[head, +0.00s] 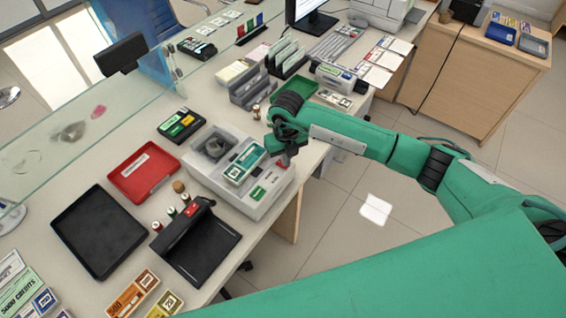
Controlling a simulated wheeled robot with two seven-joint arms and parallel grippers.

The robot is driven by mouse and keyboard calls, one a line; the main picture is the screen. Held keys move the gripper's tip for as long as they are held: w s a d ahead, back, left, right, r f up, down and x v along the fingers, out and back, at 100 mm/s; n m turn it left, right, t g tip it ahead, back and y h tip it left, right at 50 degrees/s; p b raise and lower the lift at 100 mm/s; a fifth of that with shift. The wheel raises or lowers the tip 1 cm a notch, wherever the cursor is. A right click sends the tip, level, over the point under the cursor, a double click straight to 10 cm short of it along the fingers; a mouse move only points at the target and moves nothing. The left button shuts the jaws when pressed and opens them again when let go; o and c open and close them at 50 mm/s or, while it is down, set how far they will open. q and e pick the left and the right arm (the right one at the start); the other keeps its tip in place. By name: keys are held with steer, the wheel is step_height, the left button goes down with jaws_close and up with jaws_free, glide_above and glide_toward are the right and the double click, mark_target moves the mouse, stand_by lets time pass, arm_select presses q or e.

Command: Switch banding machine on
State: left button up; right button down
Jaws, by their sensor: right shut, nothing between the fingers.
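A light grey machine (262,203) with a round recess and a teal-and-white panel stands in the middle of the counter. A black machine (205,248) with a raised arm and a red patch stands in front of it, to the left. No label tells me for certain which one is the banding machine. My right gripper (285,158) points down at the back right end of the grey machine, by a small reddish part. It is shut and empty. I cannot tell whether it touches the machine. My left gripper is not in view.
A red tray (144,192), a black tray (68,246) and a glass screen (60,140) lie to the left. Small rolls (171,213) stand by the black machine. A green tray (305,87) and file racks (247,92) stand behind my right gripper. Floor is open on the right.

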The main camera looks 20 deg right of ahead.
steer(key=shift+f+b, duration=0.4)
steer(key=shift+f, duration=0.1)
steer(key=shift+s+r, duration=0.1)
steer(key=shift+r+p, duration=0.7)
steer(key=shift+r, duration=0.2)
steer(key=shift+r+p, duration=1.25)
steer(key=shift+r, duration=1.3)
